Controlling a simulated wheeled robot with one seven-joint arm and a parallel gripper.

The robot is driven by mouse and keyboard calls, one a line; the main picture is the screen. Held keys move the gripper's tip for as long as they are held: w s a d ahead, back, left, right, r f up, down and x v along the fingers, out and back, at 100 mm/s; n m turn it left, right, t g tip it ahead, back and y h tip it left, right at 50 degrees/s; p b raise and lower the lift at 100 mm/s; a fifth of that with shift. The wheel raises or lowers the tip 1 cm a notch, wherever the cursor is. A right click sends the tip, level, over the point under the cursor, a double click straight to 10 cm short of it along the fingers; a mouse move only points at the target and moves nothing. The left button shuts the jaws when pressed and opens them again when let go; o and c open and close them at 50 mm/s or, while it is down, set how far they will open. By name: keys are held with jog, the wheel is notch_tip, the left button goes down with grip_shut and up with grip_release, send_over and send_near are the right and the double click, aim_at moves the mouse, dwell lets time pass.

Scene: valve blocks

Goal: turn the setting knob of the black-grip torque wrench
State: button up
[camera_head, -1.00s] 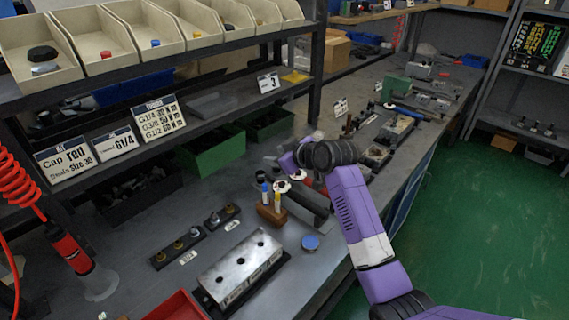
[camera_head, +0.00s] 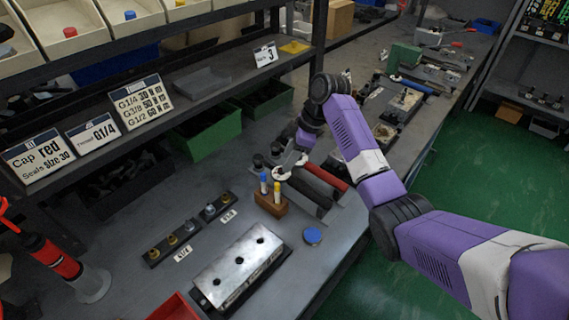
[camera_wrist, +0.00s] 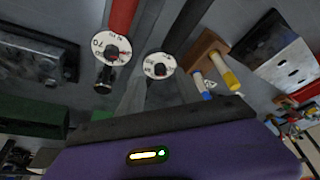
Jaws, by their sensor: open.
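The black-grip torque wrench (camera_head: 305,197) lies on the bench beside the red-grip wrench (camera_head: 328,178). In the wrist view, a black grip (camera_wrist: 192,22) leads to a white dial (camera_wrist: 153,61) with a small dark setting knob (camera_wrist: 160,70) on it.
A wooden block (camera_head: 271,205) with yellow and blue-capped tools stands close beside the black-grip wrench. A metal valve block (camera_head: 238,264), fittings rack (camera_head: 187,231) and blue disc (camera_head: 312,235) are nearer. Green bin (camera_head: 205,137) and shelf stand behind.

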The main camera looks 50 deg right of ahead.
aim_at(289, 183)
jog(key=shift+x, duration=1.8)
grip_shut()
